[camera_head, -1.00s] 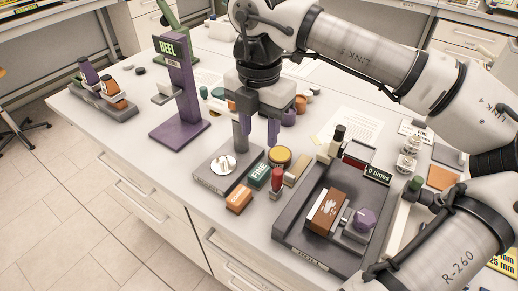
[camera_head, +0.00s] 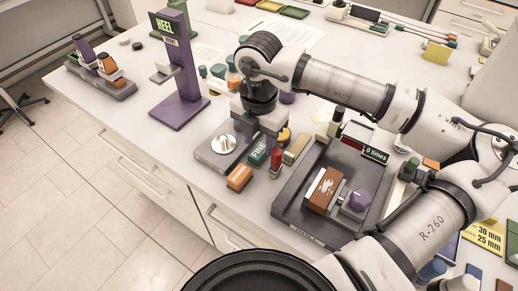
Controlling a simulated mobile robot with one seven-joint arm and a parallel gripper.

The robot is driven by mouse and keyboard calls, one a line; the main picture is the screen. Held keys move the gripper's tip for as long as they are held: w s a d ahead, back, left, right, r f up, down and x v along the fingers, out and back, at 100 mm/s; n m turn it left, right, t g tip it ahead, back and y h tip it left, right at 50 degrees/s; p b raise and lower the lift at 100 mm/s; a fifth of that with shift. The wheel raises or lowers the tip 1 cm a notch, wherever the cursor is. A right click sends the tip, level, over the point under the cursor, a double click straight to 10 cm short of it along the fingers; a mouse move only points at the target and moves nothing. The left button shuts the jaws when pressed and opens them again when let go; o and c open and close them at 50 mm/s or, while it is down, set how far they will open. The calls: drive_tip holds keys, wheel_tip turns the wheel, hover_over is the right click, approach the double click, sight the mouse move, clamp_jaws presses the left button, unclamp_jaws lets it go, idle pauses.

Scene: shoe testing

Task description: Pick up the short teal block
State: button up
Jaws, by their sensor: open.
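The short teal block (camera_head: 259,152), lettered FINE, lies on the white bench between a grey stand with a round metal disc and a red-topped cylinder. My gripper (camera_head: 259,138) is open and points down, low over the block's far end. The fingertips are partly hidden among the nearby objects, so I cannot tell whether they touch the block or straddle it.
An orange block (camera_head: 239,178) lies just in front. The disc stand (camera_head: 211,160) is left, the red cylinder (camera_head: 276,160) and a tan block (camera_head: 297,148) right. The purple HEEL stand (camera_head: 181,80) stands behind left. A dark tray machine (camera_head: 290,210) fills the right.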

sight(259, 150)
drive_tip(key=shift+w+f, duration=0.1)
drive_tip(key=shift+f, duration=1.3)
drive_tip(key=c, duration=0.8)
drive_tip(key=shift+o, duration=0.2)
wheel_tip(259, 150, up, 10)
drive_tip(key=b, duration=0.2)
drive_tip(key=o, duration=0.5)
drive_tip(key=c, duration=0.4)
